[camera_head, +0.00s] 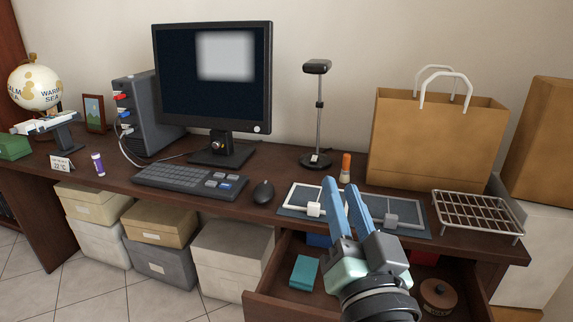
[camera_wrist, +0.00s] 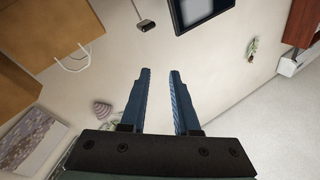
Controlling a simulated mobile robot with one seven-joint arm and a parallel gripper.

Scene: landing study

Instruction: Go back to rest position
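My gripper (camera_head: 352,212) shows in the head view at the right of centre, in front of the desk (camera_head: 340,180) and above the open drawer (camera_head: 262,290). Its two blue fingers point up and away from me. In the wrist view my gripper (camera_wrist: 160,75) has its fingers apart, with a clear gap and nothing between them. The wrist view looks toward the wall, with the monitor (camera_wrist: 195,12) and the paper bag (camera_wrist: 50,30) showing rotated. Part of the desk mat (camera_head: 295,209) is hidden behind the fingers.
The open drawer juts out below my gripper, holding a teal box (camera_head: 304,272) and a round lidded pot (camera_head: 438,296). A wire rack (camera_head: 478,213) sits at the desk's right end. A brown paper bag (camera_head: 435,140), desk lamp (camera_head: 318,110), keyboard (camera_head: 185,180) and mouse (camera_head: 263,192) stand on the desk.

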